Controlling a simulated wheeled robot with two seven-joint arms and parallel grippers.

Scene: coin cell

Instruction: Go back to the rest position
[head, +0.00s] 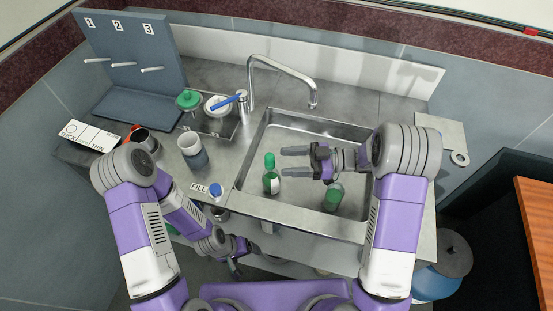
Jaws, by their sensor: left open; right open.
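My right gripper (283,161) is open and empty over the sink (330,130), its two fingers pointing left. A green-capped bottle (270,177) stands just below its fingertips in the picture, and I cannot tell whether they touch. A second green bottle (333,196) is in the sink below the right wrist. My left gripper (246,262) is open and low, in front of the counter's front edge, with nothing visible between its fingers. My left forearm hides part of the counter's front left.
A faucet (280,67) arches over the sink. Left of it are a grey cup (193,152), a dark cup (146,140), a green-lidded jar (189,100) and a white jar (217,106). A pegged rack (130,60) stands back left. A blue-capped item (215,191) sits near the FILL label.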

